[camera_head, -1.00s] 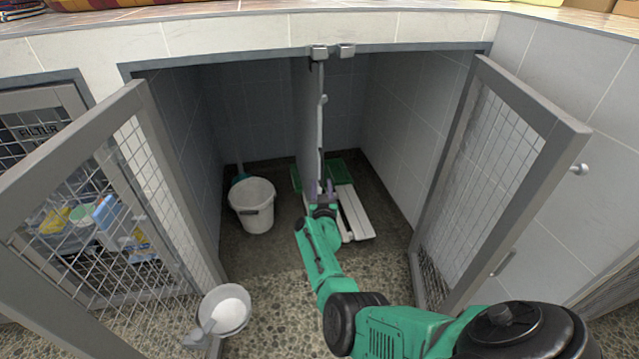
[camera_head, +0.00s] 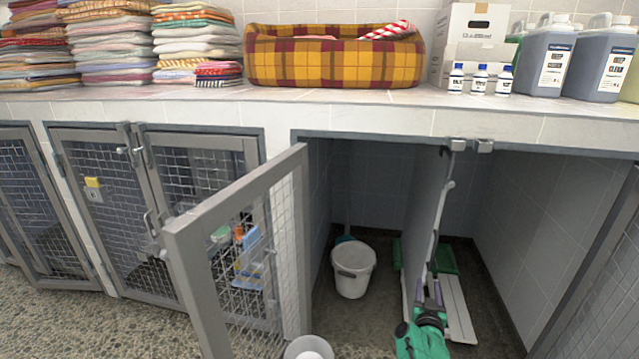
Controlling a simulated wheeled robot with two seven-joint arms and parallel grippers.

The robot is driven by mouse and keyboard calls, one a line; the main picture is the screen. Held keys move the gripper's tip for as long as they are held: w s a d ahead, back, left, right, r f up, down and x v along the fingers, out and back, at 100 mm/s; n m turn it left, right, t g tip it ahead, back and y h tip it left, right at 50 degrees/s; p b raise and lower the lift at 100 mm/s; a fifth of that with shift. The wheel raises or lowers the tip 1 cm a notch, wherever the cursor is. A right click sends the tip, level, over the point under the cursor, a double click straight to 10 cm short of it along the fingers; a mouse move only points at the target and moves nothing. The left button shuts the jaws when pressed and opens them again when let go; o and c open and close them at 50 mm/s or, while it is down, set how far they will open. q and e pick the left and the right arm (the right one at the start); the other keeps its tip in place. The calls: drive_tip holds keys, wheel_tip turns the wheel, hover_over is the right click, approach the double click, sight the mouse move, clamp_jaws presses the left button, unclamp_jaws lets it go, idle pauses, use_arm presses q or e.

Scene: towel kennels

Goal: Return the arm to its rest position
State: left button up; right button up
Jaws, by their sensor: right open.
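My right arm is green and reaches in from the bottom of the head view into the open kennel. My right gripper (camera_head: 428,292) is at its end, low in the kennel beside the grey divider panel (camera_head: 428,200). Its purple-grey fingers are apart and I see nothing held between them. A white slatted board (camera_head: 456,308) and a green piece (camera_head: 442,259) lie on the floor just behind and to the right of it. My left gripper is not in view.
A white bucket (camera_head: 352,270) stands left of the gripper. An open mesh door (camera_head: 245,255) swings out at the left, with a white bowl (camera_head: 308,348) near its foot. The counter above holds towel stacks (camera_head: 110,45), a plaid pet bed (camera_head: 333,57), bottles (camera_head: 479,79) and jugs (camera_head: 545,57).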

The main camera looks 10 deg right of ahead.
drive_tip(key=s+a+f+n+g+y, duration=0.45)
drive_tip(key=s+a, duration=0.35)
drive_tip(key=s, duration=0.5)
drive_tip(key=s+a+f+n+g+y, duration=0.35)
drive_tip(key=s+a+g+y, duration=0.35)
drive_tip(key=s, duration=0.6)
drive_tip(key=s+a+r+g+h, duration=0.1)
drive_tip(key=s+a+g+h, duration=0.25)
drive_tip(key=s, duration=0.65)
use_arm(q)
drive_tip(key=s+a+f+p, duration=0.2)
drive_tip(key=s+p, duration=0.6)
drive_tip(key=p, duration=0.6)
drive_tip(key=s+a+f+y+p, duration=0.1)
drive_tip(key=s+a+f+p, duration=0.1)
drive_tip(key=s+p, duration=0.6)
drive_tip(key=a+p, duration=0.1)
drive_tip(key=p, duration=0.5)
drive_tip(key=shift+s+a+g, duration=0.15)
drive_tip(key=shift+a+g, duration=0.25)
use_arm(e)
drive_tip(key=s+d+f, duration=0.2)
drive_tip(key=s, duration=0.6)
drive_tip(key=s+d+f, duration=0.2)
drive_tip(key=s+d, duration=0.1)
drive_tip(key=s, duration=0.5)
drive_tip(key=shift+s+d+m, duration=0.15)
drive_tip(key=shift+d+m, duration=0.1)
drive_tip(key=shift+m, duration=0.05)
